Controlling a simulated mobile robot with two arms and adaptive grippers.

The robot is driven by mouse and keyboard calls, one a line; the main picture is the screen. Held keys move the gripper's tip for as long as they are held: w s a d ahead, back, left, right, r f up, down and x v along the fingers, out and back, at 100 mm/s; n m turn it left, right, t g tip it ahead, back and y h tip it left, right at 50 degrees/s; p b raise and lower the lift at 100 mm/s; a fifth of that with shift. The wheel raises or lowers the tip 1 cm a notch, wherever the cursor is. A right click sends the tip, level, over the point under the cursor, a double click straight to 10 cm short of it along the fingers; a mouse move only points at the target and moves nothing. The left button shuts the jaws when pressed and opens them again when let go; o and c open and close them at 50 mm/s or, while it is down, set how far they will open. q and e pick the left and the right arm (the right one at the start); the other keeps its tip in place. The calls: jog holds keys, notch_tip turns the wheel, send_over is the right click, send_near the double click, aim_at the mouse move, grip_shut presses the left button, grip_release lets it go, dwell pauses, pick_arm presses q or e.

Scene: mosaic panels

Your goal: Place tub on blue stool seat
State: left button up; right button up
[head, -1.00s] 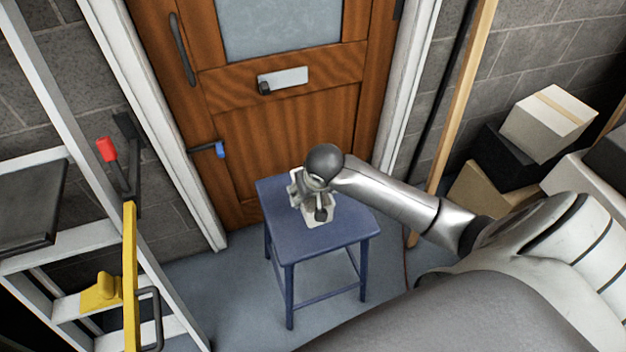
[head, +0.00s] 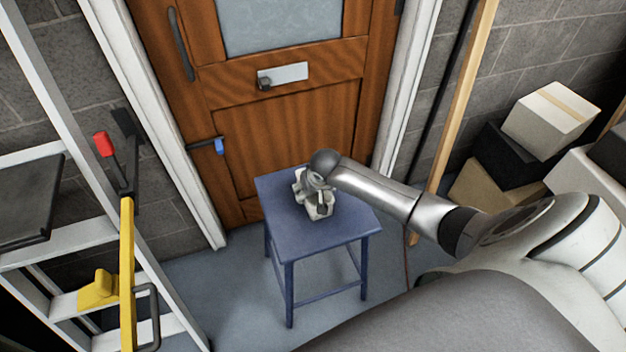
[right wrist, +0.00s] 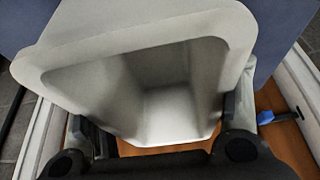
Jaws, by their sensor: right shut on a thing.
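The tub (head: 323,212) is small and off-white. In the right wrist view the tub (right wrist: 150,35) shows its thick rounded rim and an empty inside. My right gripper (head: 312,189) is shut on it, with a finger at either side of the tub in the wrist view. The blue stool (head: 300,240) stands upright in front of the door, its square seat otherwise bare. The tub appears over the middle of the seat; I cannot tell whether it touches. My gripper hides part of the tub. My left gripper is not in view.
A wooden door (head: 290,130) with a blue-tipped handle (head: 218,146) is behind the stool. A ladder (head: 95,235) with a yellow clamp (head: 127,270) stands at left. Stacked boxes (head: 548,120) and a leaning wooden pole (head: 460,110) are at right. Grey floor shows around the stool.

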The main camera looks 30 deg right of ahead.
jog(key=shift+f, duration=0.1)
jog(key=o, duration=1.1)
jog(key=p+v, duration=0.1)
jog(key=v, duration=1.1)
jog(key=shift+p, duration=0.35)
